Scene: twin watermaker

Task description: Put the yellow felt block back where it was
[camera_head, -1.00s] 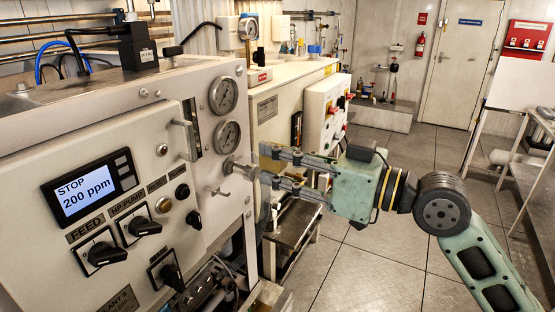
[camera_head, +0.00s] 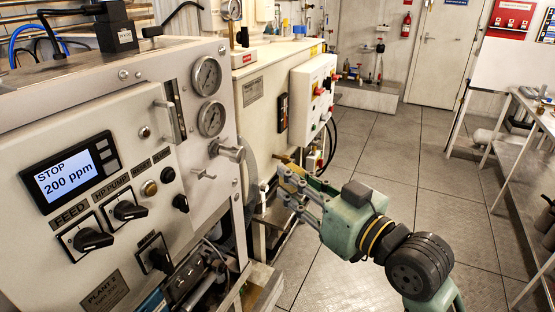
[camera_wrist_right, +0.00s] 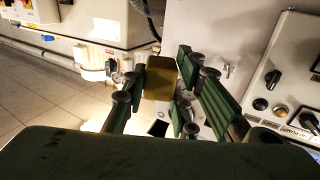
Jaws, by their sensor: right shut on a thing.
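My right gripper (camera_head: 288,188) is shut on the yellow felt block (camera_head: 291,177). It holds the block in the air to the right of the watermaker panel (camera_head: 150,215), lower than the panel's round gauges. In the right wrist view the yellow block (camera_wrist_right: 159,78) stands between the two fingers of the gripper (camera_wrist_right: 158,92), and its broad face shows. The block appears clear of the panel and of other surfaces. My left gripper is in neither view.
A valve handle (camera_head: 228,151) juts from the panel, left of my right gripper. A white cabinet with a switch box (camera_head: 312,98) stands behind. A metal-legged table (camera_head: 528,125) is at the right. The tiled floor (camera_head: 420,170) between is clear.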

